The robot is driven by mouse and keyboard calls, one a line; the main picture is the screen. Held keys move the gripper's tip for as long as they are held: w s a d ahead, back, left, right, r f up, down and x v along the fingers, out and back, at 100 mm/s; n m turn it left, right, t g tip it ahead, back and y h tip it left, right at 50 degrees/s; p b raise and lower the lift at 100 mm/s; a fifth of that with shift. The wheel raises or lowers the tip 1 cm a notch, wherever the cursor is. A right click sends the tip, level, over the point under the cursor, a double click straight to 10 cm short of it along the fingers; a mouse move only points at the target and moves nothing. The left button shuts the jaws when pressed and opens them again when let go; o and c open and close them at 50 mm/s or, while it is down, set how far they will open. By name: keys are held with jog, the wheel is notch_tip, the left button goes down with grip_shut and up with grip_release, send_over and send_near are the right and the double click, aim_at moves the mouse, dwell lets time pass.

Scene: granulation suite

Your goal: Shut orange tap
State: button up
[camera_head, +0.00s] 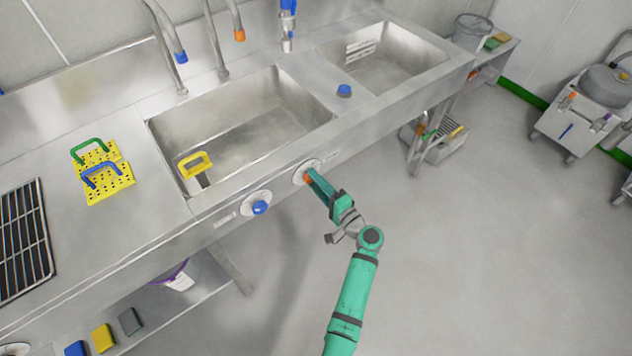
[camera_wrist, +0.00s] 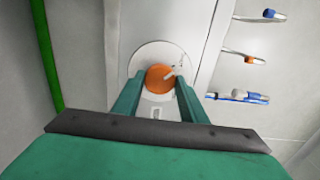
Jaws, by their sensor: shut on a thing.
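The orange tap knob (camera_head: 308,179) sits on a round pale plate on the front face of the steel sink unit. In the wrist view the orange knob (camera_wrist: 158,77) lies between the fingertips, in front of its white round plate (camera_wrist: 150,52). My gripper (camera_head: 313,180) reaches the knob from the front right and is shut on it; the gripper (camera_wrist: 157,88) also shows in the wrist view, a finger on each side. The fingers hide most of the knob in the head view. An orange-tipped spout (camera_head: 239,34) stands behind the sink.
A blue knob (camera_head: 260,207) sits on the same front face, to the left of my gripper. The left basin holds a yellow-handled item (camera_head: 195,164). Yellow perforated plates (camera_head: 108,184) lie on the counter. The floor (camera_head: 470,260) to the right is clear.

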jog(key=shift+d, duration=0.1)
dwell(0.3)
jog(key=o, duration=1.1)
jog(key=shift+c, duration=0.2)
jog(key=v, duration=1)
jog(key=shift+s+d, duration=0.2)
jog(key=shift+s, duration=0.1)
jog(key=shift+s+a, duration=0.1)
